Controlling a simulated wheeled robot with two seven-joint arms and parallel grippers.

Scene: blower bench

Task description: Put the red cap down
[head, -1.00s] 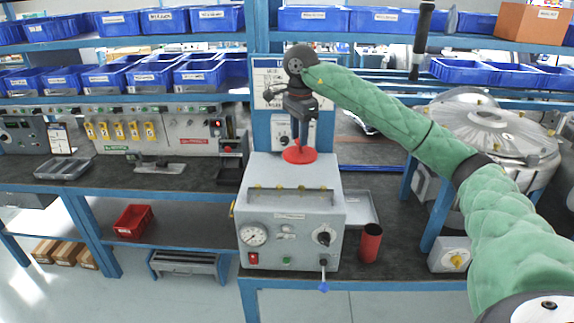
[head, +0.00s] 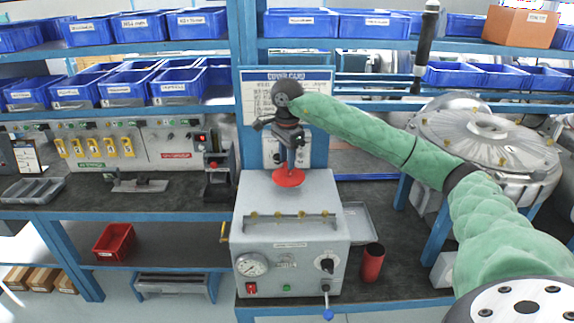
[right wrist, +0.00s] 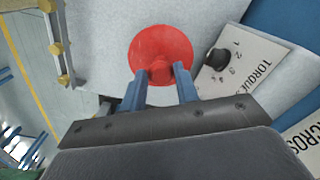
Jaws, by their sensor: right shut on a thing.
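The red cap (head: 288,178) is a round red disc with a small knob on top. My right gripper (head: 291,163) points down and is shut on the knob, with the disc below the fingertips. In the head view the cap is at the back of the grey machine's top (head: 265,190); I cannot tell whether it touches that top. In the right wrist view the red cap (right wrist: 160,52) lies beyond the two blue fingers (right wrist: 159,85), which stand on either side of its knob. My left gripper is not in view.
The grey machine has a gauge (head: 251,264), knobs and a blue-tipped lever (head: 328,312) in front. A red cylinder (head: 373,262) stands on the bench to its right, near a grey tray (head: 356,222). A panel with a dial (right wrist: 215,57) is close to the cap.

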